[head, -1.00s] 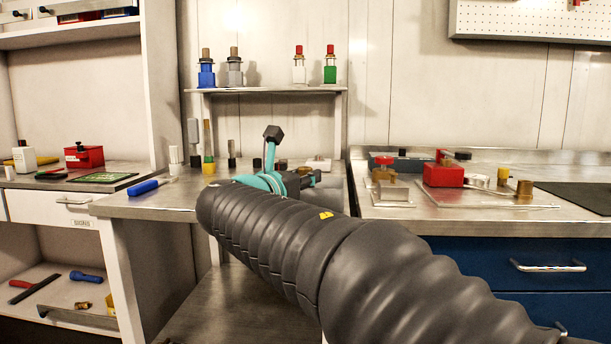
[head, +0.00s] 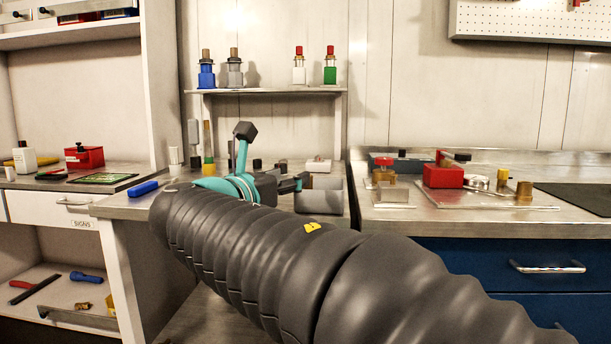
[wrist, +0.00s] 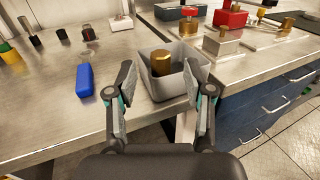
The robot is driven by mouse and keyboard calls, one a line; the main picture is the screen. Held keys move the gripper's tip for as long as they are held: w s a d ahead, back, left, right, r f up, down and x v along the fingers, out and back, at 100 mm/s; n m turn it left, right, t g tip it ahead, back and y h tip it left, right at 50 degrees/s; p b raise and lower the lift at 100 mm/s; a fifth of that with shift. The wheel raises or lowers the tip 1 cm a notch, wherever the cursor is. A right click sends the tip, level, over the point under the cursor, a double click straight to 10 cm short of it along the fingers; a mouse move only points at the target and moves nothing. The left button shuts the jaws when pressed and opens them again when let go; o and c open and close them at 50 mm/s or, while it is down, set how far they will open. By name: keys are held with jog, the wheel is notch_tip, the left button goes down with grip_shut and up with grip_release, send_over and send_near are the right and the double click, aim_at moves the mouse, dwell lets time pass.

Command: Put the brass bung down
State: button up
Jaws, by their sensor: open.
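The brass bung (wrist: 161,63) is a short gold cylinder. It stands inside a grey open-topped bin (wrist: 158,98) in the wrist view, near the bin's far side. My gripper (wrist: 158,85) is open, with one finger at each side of the bin and nothing between them. The bung is beyond the fingertips and looks apart from them. In the head view the bin (head: 320,202) sits at the right front of the middle bench, beside my gripper (head: 298,184). The bung is not visible there.
To the right, the steel counter holds a red block (head: 443,175) and another brass cylinder (head: 524,191). Bare bench top lies left of the bin.

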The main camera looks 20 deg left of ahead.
jog(key=s, duration=0.5)
jog(key=w+d+f+m+g+h, duration=0.1)
jog(key=d+f+m+g, duration=0.4)
jog(key=d, duration=0.8)
jog(key=w+d+f+m+g+h, duration=0.1)
jog(key=d+f+m+g, duration=0.2)
jog(key=d+f+m, duration=0.75)
jog(key=s+d+f+m+g+y, duration=0.4)
jog(key=s+d+f+m, duration=1.1)
jog(key=s+m, duration=0.3)
jog(key=shift+d+f+m+y, duration=0.15)
jog(key=shift+d+m+y, duration=0.25)
jog(key=shift+d, duration=0.25)
